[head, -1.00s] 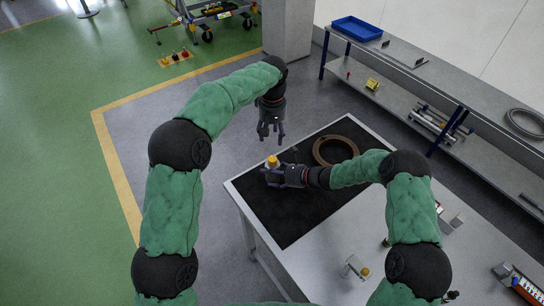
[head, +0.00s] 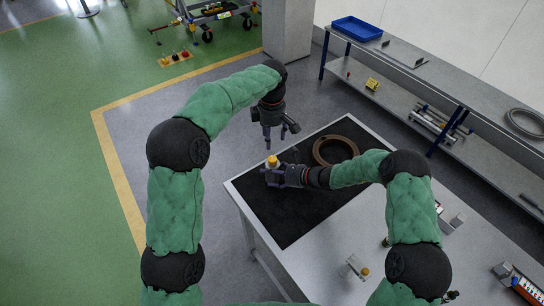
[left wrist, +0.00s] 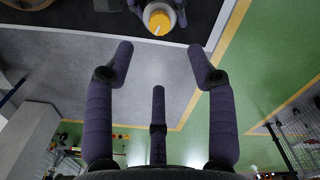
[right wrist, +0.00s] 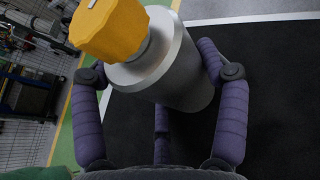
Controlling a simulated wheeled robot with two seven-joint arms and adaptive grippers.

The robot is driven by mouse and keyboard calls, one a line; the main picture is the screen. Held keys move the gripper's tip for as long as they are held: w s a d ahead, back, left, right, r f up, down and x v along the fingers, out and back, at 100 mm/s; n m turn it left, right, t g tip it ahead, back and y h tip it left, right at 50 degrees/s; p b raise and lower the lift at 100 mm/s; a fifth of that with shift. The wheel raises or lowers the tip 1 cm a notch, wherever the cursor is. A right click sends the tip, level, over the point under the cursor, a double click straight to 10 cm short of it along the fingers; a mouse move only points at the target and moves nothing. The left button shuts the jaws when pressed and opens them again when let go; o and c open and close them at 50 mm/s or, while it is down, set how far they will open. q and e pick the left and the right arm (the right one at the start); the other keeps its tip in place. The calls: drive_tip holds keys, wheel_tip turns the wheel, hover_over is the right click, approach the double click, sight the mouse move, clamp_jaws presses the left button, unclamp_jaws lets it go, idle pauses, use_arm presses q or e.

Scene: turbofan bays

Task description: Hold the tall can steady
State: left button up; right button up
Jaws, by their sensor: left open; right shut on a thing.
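The tall can (right wrist: 185,70) is a grey metal cylinder with a yellow-orange cap (right wrist: 108,28), seen large in the right wrist view. In the head view its cap (head: 272,160) shows at the left part of the black mat. My right gripper (head: 272,176) is shut on the can's body, with fingers on both sides; in the right wrist view the can looks tilted. My left gripper (head: 267,146) is open and empty in the air, just above and behind the can. The left wrist view shows its spread fingers (left wrist: 165,60) and the can's cap (left wrist: 159,21) beyond them.
A brown ring (head: 335,150) lies on the black mat (head: 290,220) of the table. A small clear container (head: 356,266) stands near the table's front. A shelf bench (head: 420,85) with a blue tray (head: 357,28) stands behind. Floor left of the table is free.

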sight(272, 158)
use_arm(q)
wheel_tip(272, 158, down, 11)
drive_tip(key=shift+r, duration=0.1)
idle(0.3)
clamp_jaws()
